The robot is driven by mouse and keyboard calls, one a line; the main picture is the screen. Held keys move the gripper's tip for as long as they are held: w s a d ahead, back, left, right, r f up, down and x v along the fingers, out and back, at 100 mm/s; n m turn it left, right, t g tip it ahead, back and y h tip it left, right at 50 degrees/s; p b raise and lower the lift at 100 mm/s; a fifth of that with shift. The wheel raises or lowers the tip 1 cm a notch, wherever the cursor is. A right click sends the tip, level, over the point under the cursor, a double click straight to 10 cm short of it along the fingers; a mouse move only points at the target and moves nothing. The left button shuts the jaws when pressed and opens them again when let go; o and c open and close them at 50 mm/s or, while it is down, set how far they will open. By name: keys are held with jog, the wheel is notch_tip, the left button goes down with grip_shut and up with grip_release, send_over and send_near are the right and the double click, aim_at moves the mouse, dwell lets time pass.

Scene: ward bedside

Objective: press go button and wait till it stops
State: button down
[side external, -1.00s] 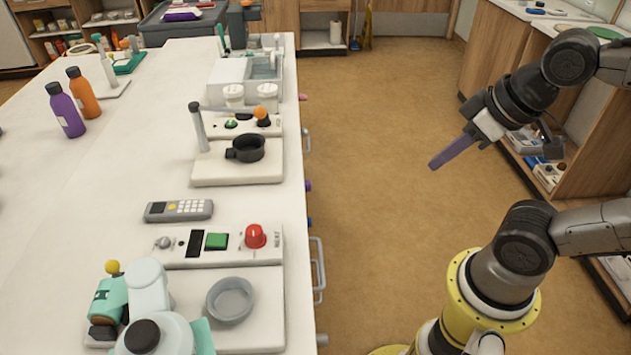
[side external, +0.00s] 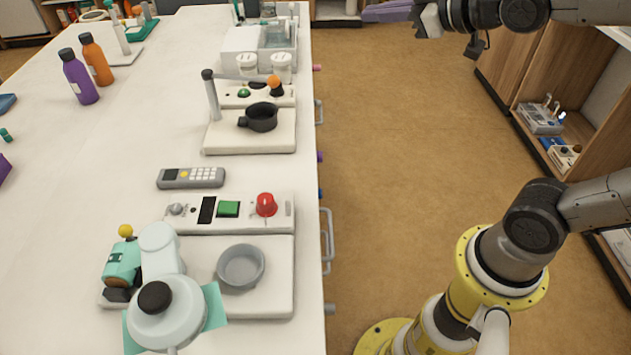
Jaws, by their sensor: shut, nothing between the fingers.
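A white control panel (side external: 186,225) lies on the near part of the white counter. It carries a square green button (side external: 228,209), a dark display (side external: 207,210), a red knob (side external: 266,204) and a small grey knob (side external: 176,209). I cannot read which control is marked go. A second panel (side external: 228,101) further back has a small round green button (side external: 244,93) and an orange-topped knob (side external: 274,83).
In front of the near panel stands a machine (side external: 160,250) with a grey dish (side external: 241,267) on its base. A grey keypad handset (side external: 191,178) lies behind that panel. Further back are a black pot (side external: 262,117) and purple (side external: 79,78) and orange (side external: 97,60) bottles.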

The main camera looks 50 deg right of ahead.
jog(key=w+d+n+t, duration=0.1)
jog(key=w+n+t, duration=0.1)
jog(key=w, duration=0.8)
jog(key=w+d+f+n+t+y, duration=0.1)
jog(key=w+d+f+n+y, duration=0.15)
jog(key=w+f, duration=0.65)
jog(key=d+f, duration=0.3)
jog(key=f, duration=1.2)
jog(key=s+d+f+m+g, duration=0.1)
jog(key=s+f, duration=0.4)
jog(key=f, duration=0.3)
jog(key=s+d+f+m+h, duration=0.1)
jog(key=s+f, duration=0.3)
jog(key=f, duration=0.5)
jog(key=s+d+f+m+g, duration=0.1)
jog(key=s+f, duration=0.4)
jog(key=f, duration=0.4)
jog(key=shift+s+g, duration=0.3)
jog(key=shift+m+h, duration=0.25)
jog(key=w+a, duration=0.6)
jog(key=shift+w+a, duration=0.15)
jog(key=shift+w+a, duration=0.1)
